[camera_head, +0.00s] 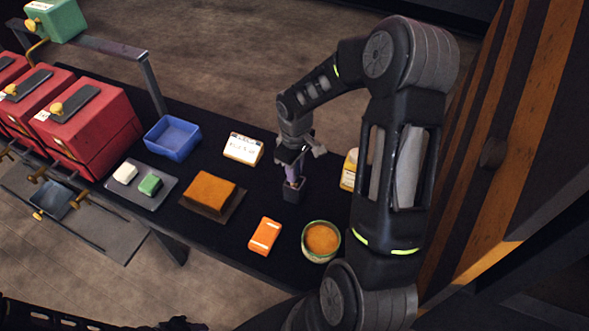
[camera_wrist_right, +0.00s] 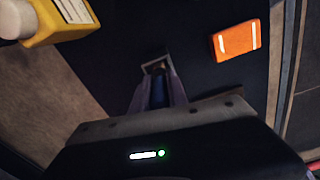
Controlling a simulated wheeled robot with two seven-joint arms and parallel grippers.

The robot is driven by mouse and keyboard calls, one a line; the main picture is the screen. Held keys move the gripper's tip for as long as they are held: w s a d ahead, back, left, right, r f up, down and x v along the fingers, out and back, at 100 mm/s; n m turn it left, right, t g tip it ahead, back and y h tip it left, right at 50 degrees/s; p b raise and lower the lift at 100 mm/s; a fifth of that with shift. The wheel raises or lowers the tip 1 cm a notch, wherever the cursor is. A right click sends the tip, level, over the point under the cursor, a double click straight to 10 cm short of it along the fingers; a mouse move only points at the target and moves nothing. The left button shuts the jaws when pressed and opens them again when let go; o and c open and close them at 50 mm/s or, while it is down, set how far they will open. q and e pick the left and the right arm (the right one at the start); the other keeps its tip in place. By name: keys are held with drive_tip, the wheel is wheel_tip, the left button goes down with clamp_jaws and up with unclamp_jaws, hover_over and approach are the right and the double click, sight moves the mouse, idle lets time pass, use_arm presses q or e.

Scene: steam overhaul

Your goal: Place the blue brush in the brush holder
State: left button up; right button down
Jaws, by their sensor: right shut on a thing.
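The brush holder (camera_head: 292,195) is a small dark square cup on the black table mat, below my right gripper. In the right wrist view its rim (camera_wrist_right: 157,59) shows between and just beyond the fingertips. My right gripper (camera_head: 294,175) points down over the holder and is shut on the blue brush (camera_wrist_right: 158,90), a dark blue shape between the fingers. The brush's lower end is at the holder's opening; how deep it sits is hidden. A dark part of my left arm (camera_head: 100,318) runs along the bottom left edge; its jaws cannot be made out.
An orange box (camera_head: 264,236) and a round bowl of orange stuff (camera_head: 321,238) lie in front of the holder. A white-labelled box (camera_head: 243,148) is left of it, a yellow bottle (camera_head: 349,170) right. A brown block (camera_head: 209,191), blue bin (camera_head: 172,138) and red boxes (camera_head: 90,125) stand farther left.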

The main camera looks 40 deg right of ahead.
drive_tip(key=shift+f, duration=0.15)
drive_tip(key=c, duration=1.3)
unclamp_jaws()
wheel_tip(320, 180, up, 12)
drive_tip(key=shift+r+b, duration=0.2)
drive_tip(key=shift+b, duration=0.1)
